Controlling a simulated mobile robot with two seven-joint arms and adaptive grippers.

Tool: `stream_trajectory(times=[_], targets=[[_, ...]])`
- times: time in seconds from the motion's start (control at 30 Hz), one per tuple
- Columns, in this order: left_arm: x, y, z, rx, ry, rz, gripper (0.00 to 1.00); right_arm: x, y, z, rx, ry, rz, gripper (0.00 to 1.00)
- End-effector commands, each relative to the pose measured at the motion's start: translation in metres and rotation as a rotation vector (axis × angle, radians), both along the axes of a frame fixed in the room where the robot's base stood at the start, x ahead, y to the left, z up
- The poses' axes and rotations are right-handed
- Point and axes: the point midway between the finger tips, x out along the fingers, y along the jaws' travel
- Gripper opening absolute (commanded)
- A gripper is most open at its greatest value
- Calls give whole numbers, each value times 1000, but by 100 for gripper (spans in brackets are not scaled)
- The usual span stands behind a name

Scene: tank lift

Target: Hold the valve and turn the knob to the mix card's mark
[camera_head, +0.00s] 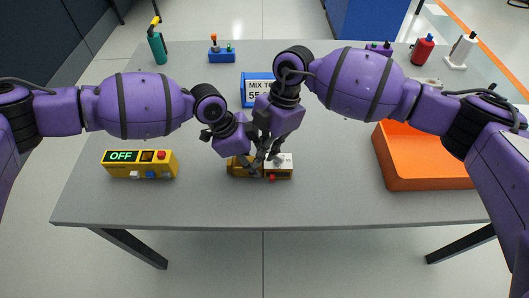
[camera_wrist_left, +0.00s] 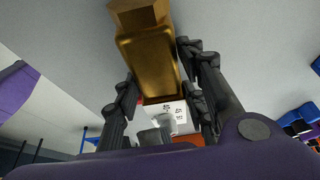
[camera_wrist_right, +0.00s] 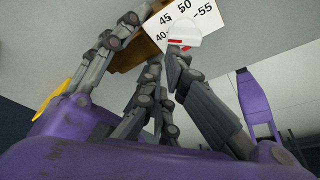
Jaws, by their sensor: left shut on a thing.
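The brass valve (camera_head: 237,171) lies near the table's front middle, with a white dial face (camera_head: 285,161) at its right end. My left gripper (camera_wrist_left: 158,95) is shut on the valve's brass body. My right gripper (camera_wrist_right: 162,68) has its fingers apart, close to the white knob (camera_wrist_right: 184,34); it does not visibly clasp it. The knob has red marks; the numbers 40, 45, 50 and 55 stand around it. Which number it points to is unclear. The blue-framed mix card (camera_head: 257,77) stands behind, reading "MIX TO 55", partly hidden by my right gripper.
A yellow box (camera_head: 140,172) with an "OFF" display stands at left. An orange bin (camera_head: 430,184) stands at right. Along the back are a green bottle (camera_head: 158,47), a blue switch box (camera_head: 222,55), a red bottle (camera_head: 423,50) and a white bottle (camera_head: 461,49).

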Motion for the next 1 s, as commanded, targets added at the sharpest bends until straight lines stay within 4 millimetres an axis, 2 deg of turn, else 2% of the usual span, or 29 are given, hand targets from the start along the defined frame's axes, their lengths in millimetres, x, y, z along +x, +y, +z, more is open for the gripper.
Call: stream_trajectory(times=[1.0], targets=[[-1,1,-1,2,1,-2,0,13,1,0,-2,-4,-8,0]])
